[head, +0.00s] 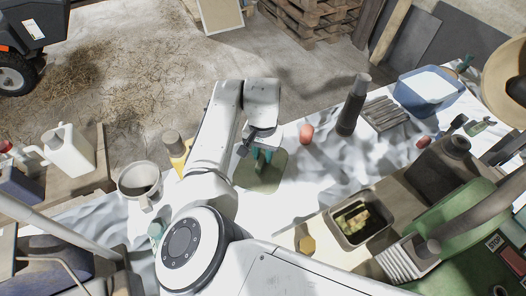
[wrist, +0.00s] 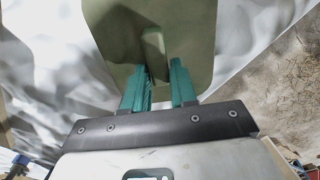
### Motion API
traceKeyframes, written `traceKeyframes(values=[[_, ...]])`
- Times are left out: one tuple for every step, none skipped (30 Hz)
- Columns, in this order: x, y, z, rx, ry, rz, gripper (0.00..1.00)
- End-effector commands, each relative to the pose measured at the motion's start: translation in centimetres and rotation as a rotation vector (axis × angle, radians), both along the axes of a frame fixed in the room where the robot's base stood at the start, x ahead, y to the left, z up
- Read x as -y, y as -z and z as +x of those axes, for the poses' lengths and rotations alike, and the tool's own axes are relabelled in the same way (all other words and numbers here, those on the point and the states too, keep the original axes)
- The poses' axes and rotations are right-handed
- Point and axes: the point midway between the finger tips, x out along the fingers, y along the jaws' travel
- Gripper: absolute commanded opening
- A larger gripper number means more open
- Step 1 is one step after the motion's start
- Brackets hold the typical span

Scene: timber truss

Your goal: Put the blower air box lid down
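The blower air box lid is a flat olive-green plate (head: 270,180) with rounded corners and a raised handle, in the middle of the head view over the white cloth. In the wrist view the lid (wrist: 190,35) fills the top centre, its handle (wrist: 154,48) pointing toward me. My gripper (head: 262,153) is above the plate, and its teal fingers (wrist: 161,78) are closed on both sides of the handle. The fingertips partly hide the handle. I cannot tell whether the lid's underside touches the cloth.
A dark bottle (head: 350,108) and a reddish round object (head: 306,133) stand right of the lid. A metal tin (head: 359,222) and green machine (head: 440,230) are front right. White cloth right of the lid is partly clear.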

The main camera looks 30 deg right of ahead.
Motion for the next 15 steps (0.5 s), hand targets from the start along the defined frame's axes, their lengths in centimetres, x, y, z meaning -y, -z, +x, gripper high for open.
traceKeyframes(values=[[0.00, -0.03, 0.00, 0.000, 0.000, 0.000, 0.32], [-0.01, -0.03, 0.01, 0.000, 0.000, 0.000, 0.35], [0.00, -0.04, 0.00, 0.000, 0.000, 0.000, 0.39], [-0.01, -0.04, 0.01, 0.000, 0.000, 0.000, 0.41], [0.00, -0.04, 0.00, 0.000, 0.000, 0.000, 0.44], [0.00, -0.04, 0.00, 0.000, 0.000, 0.000, 0.46], [0.00, -0.04, 0.00, 0.000, 0.000, 0.000, 0.46], [0.00, -0.04, 0.00, 0.000, 0.000, 0.000, 0.46], [0.00, -0.04, 0.00, 0.000, 0.000, 0.000, 0.46], [0.00, -0.04, 0.00, 0.000, 0.000, 0.000, 0.46], [0.00, -0.04, 0.00, 0.000, 0.000, 0.000, 0.46], [-0.01, -0.08, 0.01, 0.001, 0.000, 0.001, 0.46], [-0.01, -0.17, 0.01, 0.001, 0.000, 0.001, 0.46], [-0.03, -0.30, 0.01, 0.001, 0.000, 0.001, 0.46], [-0.01, -0.43, 0.01, 0.001, 0.000, 0.001, 0.46]])
